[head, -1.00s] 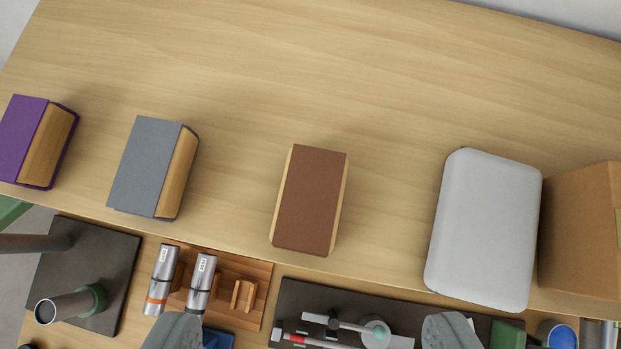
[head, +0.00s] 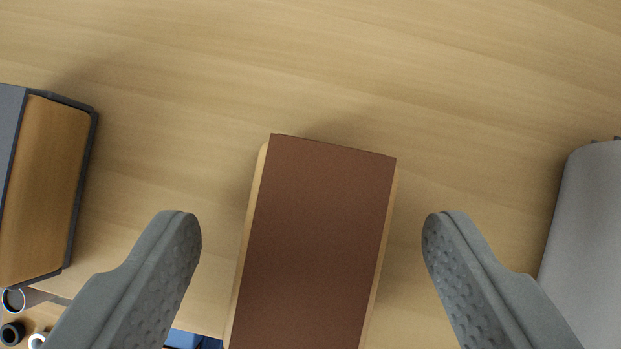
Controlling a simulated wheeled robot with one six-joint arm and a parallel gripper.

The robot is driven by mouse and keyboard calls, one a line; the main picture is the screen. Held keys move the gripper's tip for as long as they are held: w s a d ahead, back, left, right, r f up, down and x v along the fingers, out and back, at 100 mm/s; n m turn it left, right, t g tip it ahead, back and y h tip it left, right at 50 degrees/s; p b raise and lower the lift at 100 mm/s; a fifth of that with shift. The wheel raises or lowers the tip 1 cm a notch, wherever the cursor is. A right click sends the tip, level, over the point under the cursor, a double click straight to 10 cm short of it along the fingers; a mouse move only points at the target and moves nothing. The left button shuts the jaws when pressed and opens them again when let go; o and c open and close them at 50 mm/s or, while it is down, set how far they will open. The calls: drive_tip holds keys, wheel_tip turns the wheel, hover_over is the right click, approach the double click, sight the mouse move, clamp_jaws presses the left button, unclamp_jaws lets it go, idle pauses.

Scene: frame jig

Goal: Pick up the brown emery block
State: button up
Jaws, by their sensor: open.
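The brown emery block (head: 317,245) lies on the wooden surface in the middle of the head view, with a brown top and pale wooden sides. Its near end runs off the bottom of the view. My gripper (head: 311,225) is open, with one grey finger to the left of the block and the other to its right. A gap of bare wood shows between each finger and the block in the picture, and nothing is held.
A grey-covered block (head: 40,185) with a wooden side stands at the left edge. A light grey rounded object (head: 590,235) is at the right edge. The wooden surface (head: 400,70) beyond the block is clear. Small items show at the lower left, below the surface edge.

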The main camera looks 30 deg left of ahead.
sight(308, 308)
drive_tip(key=c, duration=1.2)
drive_tip(key=shift+s+r, duration=0.2)
drive_tip(key=shift+r, duration=3.25)
drive_tip(key=s+d, duration=0.2)
drive_tip(key=s, duration=0.7)
drive_tip(key=s+d, duration=0.3)
drive_tip(key=s, duration=0.6)
drive_tip(key=shift+s+d, duration=0.25)
drive_tip(key=shift+s, duration=0.15)
